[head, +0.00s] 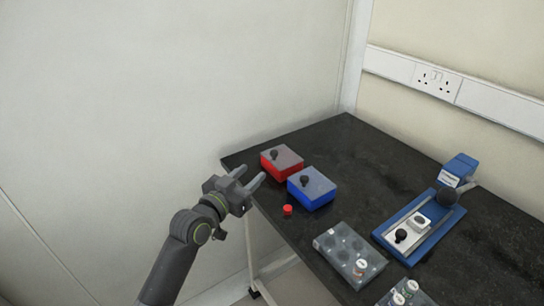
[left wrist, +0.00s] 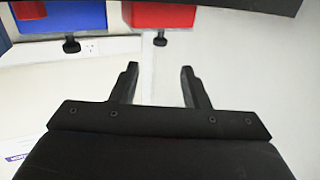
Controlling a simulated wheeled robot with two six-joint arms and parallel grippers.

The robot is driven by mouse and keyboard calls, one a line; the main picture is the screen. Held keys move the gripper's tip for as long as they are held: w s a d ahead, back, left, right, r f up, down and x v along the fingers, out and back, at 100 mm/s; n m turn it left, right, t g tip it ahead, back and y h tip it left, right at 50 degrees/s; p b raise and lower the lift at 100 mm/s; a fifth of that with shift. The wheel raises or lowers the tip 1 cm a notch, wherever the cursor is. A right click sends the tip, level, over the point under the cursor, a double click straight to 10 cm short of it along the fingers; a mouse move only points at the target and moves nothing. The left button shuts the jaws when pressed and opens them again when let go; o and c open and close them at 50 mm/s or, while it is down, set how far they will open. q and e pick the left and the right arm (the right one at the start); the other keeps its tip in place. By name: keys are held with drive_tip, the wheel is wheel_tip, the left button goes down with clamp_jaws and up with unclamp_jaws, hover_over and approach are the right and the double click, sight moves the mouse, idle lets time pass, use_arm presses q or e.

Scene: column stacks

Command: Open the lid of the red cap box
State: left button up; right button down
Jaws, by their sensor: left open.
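The red cap box (head: 281,161) stands near the far left corner of the black table, with a grey lid and a dark knob on top. The lid looks closed. The red box also shows at the top of the left wrist view (left wrist: 163,15), with its dark knob below it. My left gripper (head: 254,180) is open and empty, just off the table's left edge, to the left of and a little below the red box in the head view. Its two fingers (left wrist: 160,84) are apart with nothing between them. My right gripper is not in view.
A blue box (head: 312,187) with a similar lid stands next to the red one. A loose red cap (head: 287,210) lies in front of it. A grey rack (head: 348,254) and a blue device (head: 420,225) stand farther right. The table's left edge (head: 262,211) is near my gripper.

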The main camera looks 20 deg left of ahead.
sight(272, 155)
use_arm(q)
drive_tip(key=x, duration=1)
drive_tip(key=shift+w, duration=0.2)
clamp_jaws()
